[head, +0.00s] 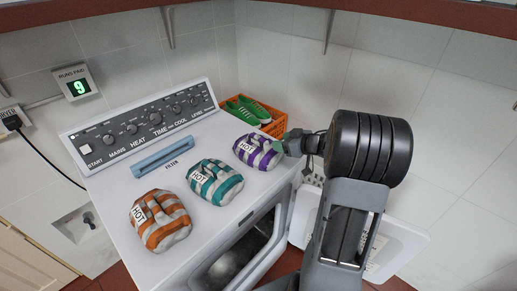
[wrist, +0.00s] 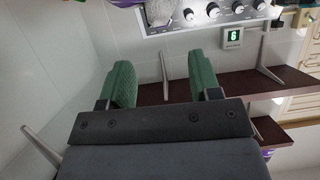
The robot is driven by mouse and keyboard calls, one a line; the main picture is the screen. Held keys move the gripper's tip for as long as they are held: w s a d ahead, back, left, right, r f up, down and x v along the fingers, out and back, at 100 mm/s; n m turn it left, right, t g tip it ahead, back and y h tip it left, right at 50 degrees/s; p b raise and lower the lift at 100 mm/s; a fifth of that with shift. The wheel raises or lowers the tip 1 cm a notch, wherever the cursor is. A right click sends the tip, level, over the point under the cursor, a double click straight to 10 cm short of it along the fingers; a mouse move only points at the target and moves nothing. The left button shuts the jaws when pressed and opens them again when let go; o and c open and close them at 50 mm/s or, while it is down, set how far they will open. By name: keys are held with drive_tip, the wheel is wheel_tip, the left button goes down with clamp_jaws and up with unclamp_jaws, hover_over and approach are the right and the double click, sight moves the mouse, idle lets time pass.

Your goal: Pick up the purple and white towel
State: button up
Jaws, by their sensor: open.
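The purple and white towel (head: 256,151) lies bundled on the white machine top, the rightmost of three striped towels in the head view. A small purple and green bit of it, perhaps, shows at the top edge of the wrist view. My gripper (head: 292,142) is at the towel's right side in the head view; I cannot tell whether it touches it. In the wrist view the two green fingers of my gripper (wrist: 164,82) stand wide apart with nothing between them. Part of the towel's right end is near or behind the fingers.
A teal and white towel (head: 215,183) and an orange and white towel (head: 160,222) lie to the left. An orange crate (head: 272,124) with green shoes (head: 246,108) stands behind. The control panel (head: 140,125) rises at the back.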

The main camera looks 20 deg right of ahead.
sight(262, 138)
drive_tip(key=x, duration=1.1)
drive_tip(key=shift+a+r+p, duration=0.1)
drive_tip(key=shift+r+p, duration=0.05)
drive_tip(key=shift+p, duration=0.25)
drive_tip(key=shift+c, duration=0.2)
drive_tip(key=shift+s, duration=0.1)
clamp_jaws()
drive_tip(key=shift+r, duration=0.15)
idle(0.5)
